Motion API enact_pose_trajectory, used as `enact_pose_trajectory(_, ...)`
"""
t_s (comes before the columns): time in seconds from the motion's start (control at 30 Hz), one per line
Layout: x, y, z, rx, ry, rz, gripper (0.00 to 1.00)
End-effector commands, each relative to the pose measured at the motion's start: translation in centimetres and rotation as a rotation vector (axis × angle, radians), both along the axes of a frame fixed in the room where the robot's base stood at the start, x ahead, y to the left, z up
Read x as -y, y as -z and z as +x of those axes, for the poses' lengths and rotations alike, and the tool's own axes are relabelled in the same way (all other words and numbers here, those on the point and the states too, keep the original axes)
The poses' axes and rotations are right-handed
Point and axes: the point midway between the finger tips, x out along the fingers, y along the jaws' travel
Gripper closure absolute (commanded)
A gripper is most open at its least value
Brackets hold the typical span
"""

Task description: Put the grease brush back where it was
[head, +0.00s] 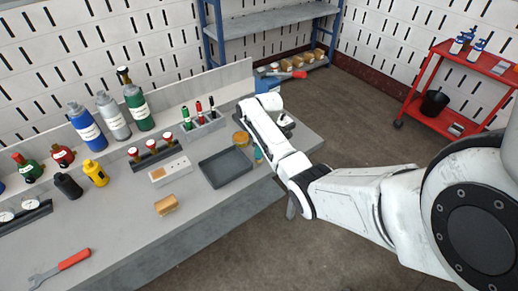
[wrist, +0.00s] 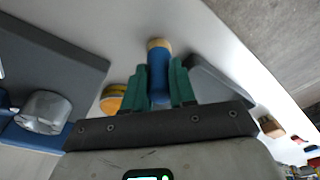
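My gripper (wrist: 160,88) has two green fingers, one on each side of a blue cylinder with a tan end, which I take to be the grease brush (wrist: 158,68). The fingers look closed against its blue part, and the tan end sticks out past the fingertips. In the head view my arm hides most of the gripper. A small teal piece shows beside my arm near the bench's right edge; I cannot tell whether it is a finger or the brush. The brush's height above the bench is unclear.
The grey bench (head: 140,215) holds a dark tray (head: 225,167), a yellow-orange tin (head: 240,138) close to my arm, a holder (head: 203,122) with several upright tools, a wooden-brown block (head: 166,205) and bottles. The tin (wrist: 112,98) is left of my fingers in the wrist view.

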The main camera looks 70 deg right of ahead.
Motion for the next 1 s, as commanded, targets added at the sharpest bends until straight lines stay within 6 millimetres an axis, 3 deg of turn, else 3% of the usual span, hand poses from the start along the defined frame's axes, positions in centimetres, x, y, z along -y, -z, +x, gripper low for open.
enact_pose_trajectory(0.23,0.0,0.0,0.0,0.0,0.0,0.0,0.51)
enact_pose_trajectory(0.57,0.0,-0.6,0.0,0.001,0.0,-0.001,0.51)
enact_pose_trajectory(0.77,0.1,-3.6,-0.4,0.004,0.0,-0.002,0.51)
enact_pose_trajectory(1.0,0.3,-8.4,-1.0,0.004,0.0,-0.003,0.51)
